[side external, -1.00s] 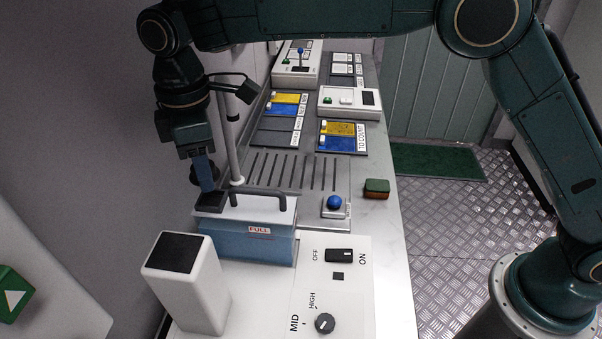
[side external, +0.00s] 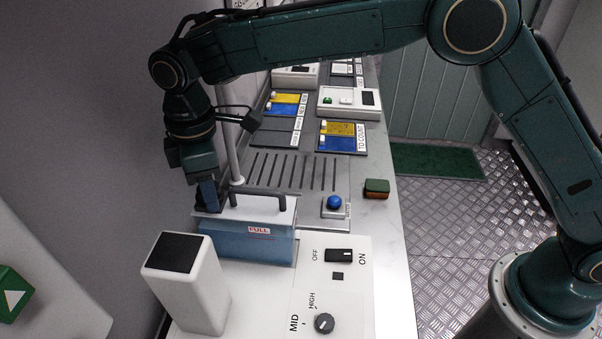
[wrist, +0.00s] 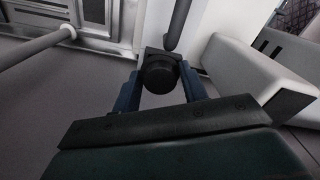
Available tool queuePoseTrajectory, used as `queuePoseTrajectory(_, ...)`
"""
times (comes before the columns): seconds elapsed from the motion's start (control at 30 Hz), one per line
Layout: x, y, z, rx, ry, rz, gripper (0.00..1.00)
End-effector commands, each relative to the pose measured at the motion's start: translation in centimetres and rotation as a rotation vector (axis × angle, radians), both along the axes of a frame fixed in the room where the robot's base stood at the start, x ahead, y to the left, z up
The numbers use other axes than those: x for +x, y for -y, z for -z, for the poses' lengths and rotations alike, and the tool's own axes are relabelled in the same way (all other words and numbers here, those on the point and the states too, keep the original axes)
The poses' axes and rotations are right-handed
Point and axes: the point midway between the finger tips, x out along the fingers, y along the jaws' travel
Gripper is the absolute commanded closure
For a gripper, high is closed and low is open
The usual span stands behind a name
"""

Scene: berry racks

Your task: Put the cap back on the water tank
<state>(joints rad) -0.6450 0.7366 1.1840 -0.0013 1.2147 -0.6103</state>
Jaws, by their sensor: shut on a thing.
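The water tank (side external: 250,247) is a blue box with a light lid, a red-and-white FULL label and a dark handle (side external: 262,190). It stands behind the white control panel in the side view. My gripper (side external: 208,197) is low at the lid's left end, its blue fingers pointing down. In the wrist view the fingers are shut on a round black cap (wrist: 158,75). The cap is directly over a black square part on the tank's lid. I cannot tell whether it is fully seated. My fingers hide most of the cap in the side view.
A white box with a dark top (side external: 185,285) stands close in front of the tank. A pale upright pole (side external: 233,150) is just behind my gripper. A blue button (side external: 334,203) and a green-and-red block (side external: 377,188) are to the right. A slotted grate (side external: 295,170) lies behind.

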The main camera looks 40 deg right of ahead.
Motion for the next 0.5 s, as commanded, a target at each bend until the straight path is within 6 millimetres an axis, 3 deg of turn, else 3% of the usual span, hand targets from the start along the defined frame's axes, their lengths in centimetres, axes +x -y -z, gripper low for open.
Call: queuePoseTrajectory(0.5, -0.1, 0.1, 1.8, -0.007, -0.01, 0.002, 0.78)
